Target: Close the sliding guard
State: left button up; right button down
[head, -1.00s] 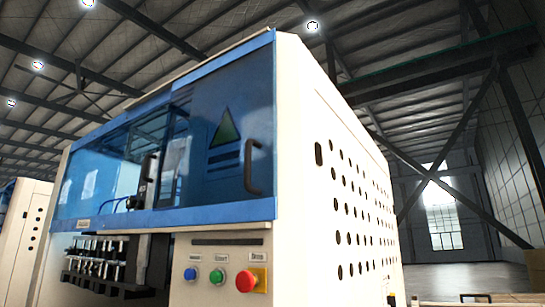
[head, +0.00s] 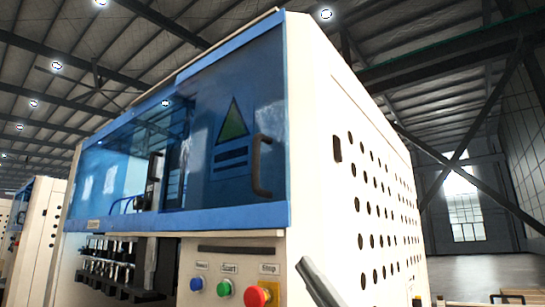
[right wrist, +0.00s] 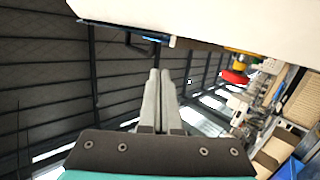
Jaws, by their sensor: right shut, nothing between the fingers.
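The blue-tinted sliding guard (head: 225,165) forms the upper front of a cream machine, with a green triangle on its right panel. A dark upright handle (head: 262,167) stands at that panel's right side. Another dark handle (head: 152,168) shows further left. I cannot tell how far the guard stands open. My right gripper (head: 312,275) shows as a grey finger at the bottom, right of the button panel and below the right handle, apart from it. In the right wrist view, its two fingers (right wrist: 159,80) are together and empty, below a dark bracket-like handle. My left gripper is out of view.
Blue, green and red buttons (head: 257,296) sit under the guard; the red one also shows in the right wrist view (right wrist: 235,77). A row of metal tooling (head: 108,262) fills the opening at lower left. The perforated side wall (head: 375,200) stands at right.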

aim_at(259, 162)
jog(key=s+a+r+n+g+y, duration=0.25)
jog(key=r+n+g, duration=0.35)
jog(key=n, duration=0.4)
jog(key=s+a+r+n+g+y, duration=0.1)
jog(key=s+a+r+n+g, duration=0.35)
jog(key=n+g, duration=0.45)
jog(key=d+r+t+h, duration=0.8)
jog(key=d+h, duration=0.2)
jog(key=shift+m, duration=0.3)
jog(key=p+x, duration=0.1)
jog(key=x, duration=0.3)
jog(key=p+x, duration=0.2)
jog(key=x, duration=0.3)
jog(key=p+x, duration=0.2)
jog(key=x, duration=0.2)
jog(key=shift+w+a+r, duration=0.25)
jog(key=shift+w+r, duration=0.05)
jog(key=shift+w, duration=0.05)
